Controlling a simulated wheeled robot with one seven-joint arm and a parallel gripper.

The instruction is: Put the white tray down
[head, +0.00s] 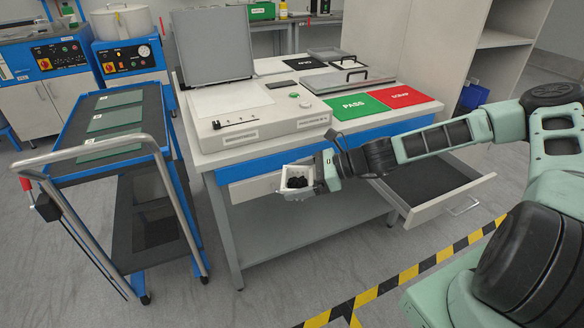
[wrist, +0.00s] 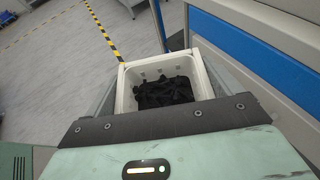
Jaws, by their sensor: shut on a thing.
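The white tray (head: 297,190) is small and box-shaped, with black pieces (head: 297,182) inside. My gripper (head: 322,176) is shut on the tray and holds it in the air in front of the workbench. In the wrist view the tray (wrist: 209,75) is just beyond the gripper's edge, with the black pieces (wrist: 168,92) lying in its bottom.
The workbench (head: 220,165) carries a white inspection machine (head: 255,118), a green PASS mat (head: 354,106) and a red mat (head: 403,96). An open drawer (head: 425,214) juts out beneath. A blue cart (head: 68,168) with a rail stands at left.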

